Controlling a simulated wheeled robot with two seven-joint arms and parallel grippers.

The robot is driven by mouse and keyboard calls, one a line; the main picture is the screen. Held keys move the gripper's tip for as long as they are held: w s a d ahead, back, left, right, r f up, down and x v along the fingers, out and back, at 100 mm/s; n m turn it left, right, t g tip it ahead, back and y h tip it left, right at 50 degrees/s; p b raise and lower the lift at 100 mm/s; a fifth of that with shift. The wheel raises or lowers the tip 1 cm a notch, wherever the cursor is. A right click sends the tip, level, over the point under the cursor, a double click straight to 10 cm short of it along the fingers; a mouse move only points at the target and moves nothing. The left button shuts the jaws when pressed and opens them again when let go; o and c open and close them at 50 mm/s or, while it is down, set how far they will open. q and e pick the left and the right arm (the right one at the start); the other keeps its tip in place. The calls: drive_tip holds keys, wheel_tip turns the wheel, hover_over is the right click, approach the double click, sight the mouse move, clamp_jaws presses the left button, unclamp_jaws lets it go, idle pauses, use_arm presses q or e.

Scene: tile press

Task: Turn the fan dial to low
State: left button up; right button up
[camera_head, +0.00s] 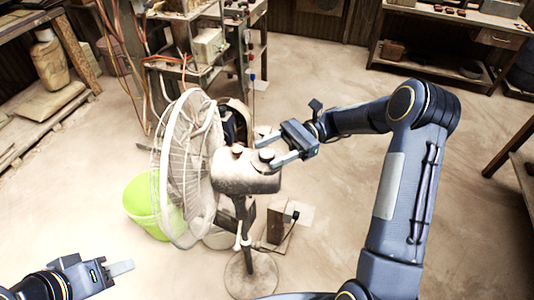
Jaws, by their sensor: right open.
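A white pedestal fan (187,170) stands on the floor, its wire cage facing left. Its dusty control housing (247,181) has small dark round knobs on top, one of them a dial (266,154). I cannot read which setting it is on. My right gripper (267,150) is open over the right end of the housing, with its two fingers apart and the knob appearing between them. Whether the fingers touch it is unclear. My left gripper (124,268) is low at the bottom left, away from the fan; its finger opening is not clear.
A lime-green bucket (142,203) stands behind the fan cage. A small box (276,224) with a cord is beside the fan's round base (251,276). Metal shelving (205,45) with hanging cables is close behind.

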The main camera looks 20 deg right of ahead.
drive_tip(key=b+v, duration=0.1)
drive_tip(key=v, duration=0.5)
idle(0.3)
drive_tip(key=s+a+r+n+t+h, duration=0.25)
drive_tip(key=s+r+n+h, duration=0.35)
drive_tip(key=s, duration=0.5)
drive_tip(key=s+d+f+n+t+h, duration=0.1)
drive_tip(key=s+f+n+t+h, duration=0.1)
drive_tip(key=s, duration=0.4)
drive_tip(key=s+d+f+n+t+h, duration=0.1)
drive_tip(key=s+f+n+t+h, duration=0.1)
drive_tip(key=s+n+t+h, duration=0.3)
drive_tip(key=shift+s+d+f+t, duration=0.15)
drive_tip(key=shift+s+d+t, duration=0.25)
drive_tip(key=shift+s+t, duration=0.55)
